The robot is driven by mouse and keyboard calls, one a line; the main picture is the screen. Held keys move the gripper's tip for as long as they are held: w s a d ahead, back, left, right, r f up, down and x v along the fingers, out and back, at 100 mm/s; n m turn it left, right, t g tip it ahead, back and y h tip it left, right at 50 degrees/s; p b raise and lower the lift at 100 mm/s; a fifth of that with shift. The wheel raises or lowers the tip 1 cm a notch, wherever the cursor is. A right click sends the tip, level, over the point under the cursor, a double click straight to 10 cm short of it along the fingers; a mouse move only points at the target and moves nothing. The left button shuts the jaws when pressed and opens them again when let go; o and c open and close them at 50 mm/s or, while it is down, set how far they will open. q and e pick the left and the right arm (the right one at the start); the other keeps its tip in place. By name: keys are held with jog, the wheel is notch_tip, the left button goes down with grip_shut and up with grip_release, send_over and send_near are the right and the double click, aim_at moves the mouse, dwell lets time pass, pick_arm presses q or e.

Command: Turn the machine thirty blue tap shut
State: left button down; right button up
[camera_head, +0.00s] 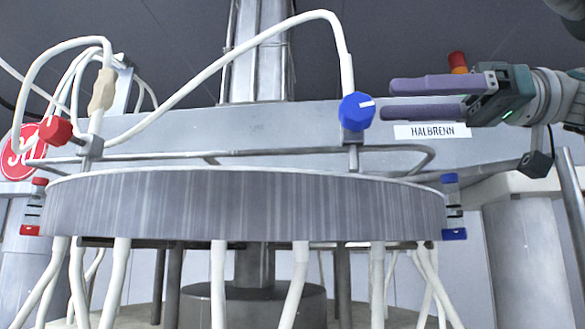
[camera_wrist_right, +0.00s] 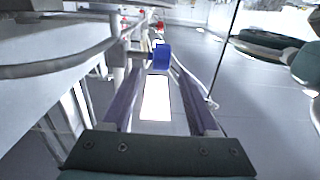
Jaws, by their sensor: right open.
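The blue tap (camera_head: 357,111) is a round blue knob with a short white mark pointing to the right. It sits on a metal fitting above the rim of the platen (camera_head: 250,205), where a white hose comes down. My right gripper (camera_head: 388,100) is open, with its two purple fingers one above the other. They point left at the tap, and their tips are a little to its right, apparently not around it. In the right wrist view the blue tap (camera_wrist_right: 161,57) shows just beyond the fingertips, roughly between them. My left gripper is not in view.
A red tap (camera_head: 56,130) stands at the left, near a round red sign (camera_head: 23,152) partly hidden by hoses. A HALBRENN label (camera_head: 432,131) is on the grey beam behind. A metal rail (camera_head: 280,152) runs above the platen. White hoses (camera_head: 218,285) hang below.

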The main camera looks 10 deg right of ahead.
aim_at(341, 104)
jog(key=p+x, duration=0.5)
jog(key=x, duration=0.3)
jog(key=shift+a+r+p, duration=0.1)
jog(key=shift+a+p, duration=0.2)
jog(key=shift+p, duration=0.05)
jog(key=shift+w+a, duration=0.1)
jog(key=shift+a, duration=0.25)
jog(key=shift+f, duration=0.25)
jog(key=shift+c, duration=0.2)
grip_shut()
